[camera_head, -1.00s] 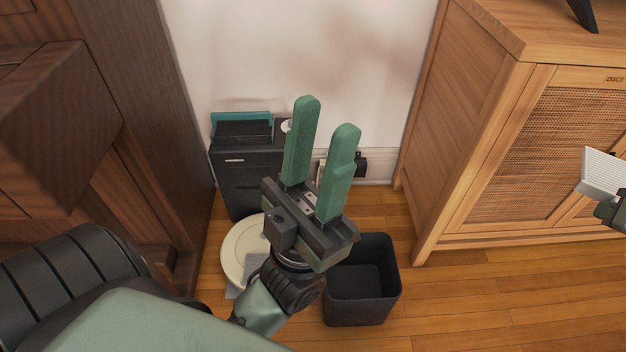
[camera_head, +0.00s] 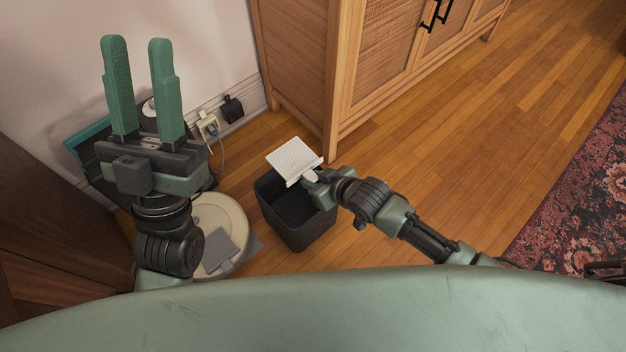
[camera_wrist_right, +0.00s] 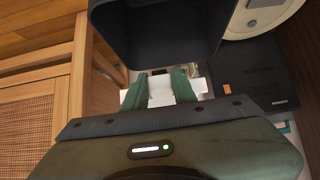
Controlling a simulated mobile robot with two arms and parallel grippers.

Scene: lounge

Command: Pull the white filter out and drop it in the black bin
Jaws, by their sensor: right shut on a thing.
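The white filter (camera_head: 294,160) is a flat, ribbed panel in the head view. My right gripper (camera_head: 314,180) is shut on its near edge and holds it over the back rim of the black bin (camera_head: 297,222). In the right wrist view the filter (camera_wrist_right: 160,92) shows between the green fingers of the right gripper (camera_wrist_right: 160,88), with the bin (camera_wrist_right: 165,30) close by at the top. The bin stands open on the wooden floor. My left gripper (camera_head: 142,95) is raised, open and empty, left of the bin.
A round cream robot vacuum (camera_head: 222,220) sits left of the bin, by its dark dock (camera_head: 100,180). A wooden cabinet (camera_head: 345,60) stands behind the bin. A wall outlet with plug (camera_head: 208,127) is at the back. Floor to the right is clear up to a patterned rug (camera_head: 585,190).

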